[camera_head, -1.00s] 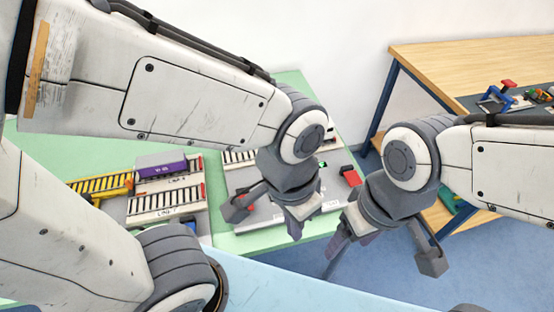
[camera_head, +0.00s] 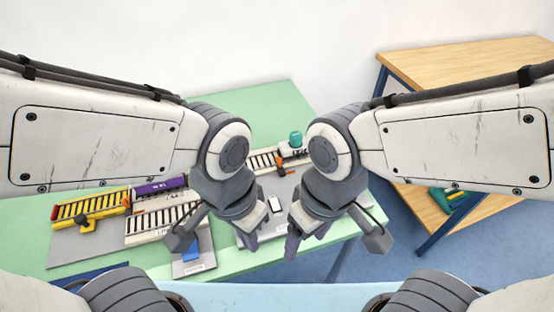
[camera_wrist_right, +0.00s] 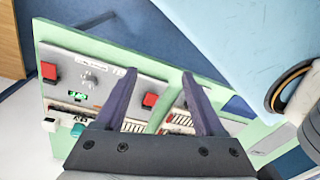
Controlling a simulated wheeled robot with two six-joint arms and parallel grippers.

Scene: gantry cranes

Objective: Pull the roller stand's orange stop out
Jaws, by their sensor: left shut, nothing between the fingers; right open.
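In the head view a white roller stand (camera_head: 262,161) with dark rollers lies on the green table, partly behind my arms. A small orange piece (camera_head: 281,170) shows beside it; I cannot tell for sure that it is the stop. Another roller stand (camera_head: 165,221) lies at the left, partly hidden by my left arm. My left gripper (camera_head: 250,238) is shut and empty above the table's front part. My right gripper (camera_head: 306,240) is open and empty to its right. In the right wrist view its two fingers (camera_wrist_right: 160,78) are spread over the table, touching nothing visible.
A yellow crane piece (camera_head: 90,205) and a purple container (camera_head: 158,187) stand at the left. A teal object (camera_head: 296,139) is at the back. A wooden table (camera_head: 460,70) stands at the right, across a floor gap.

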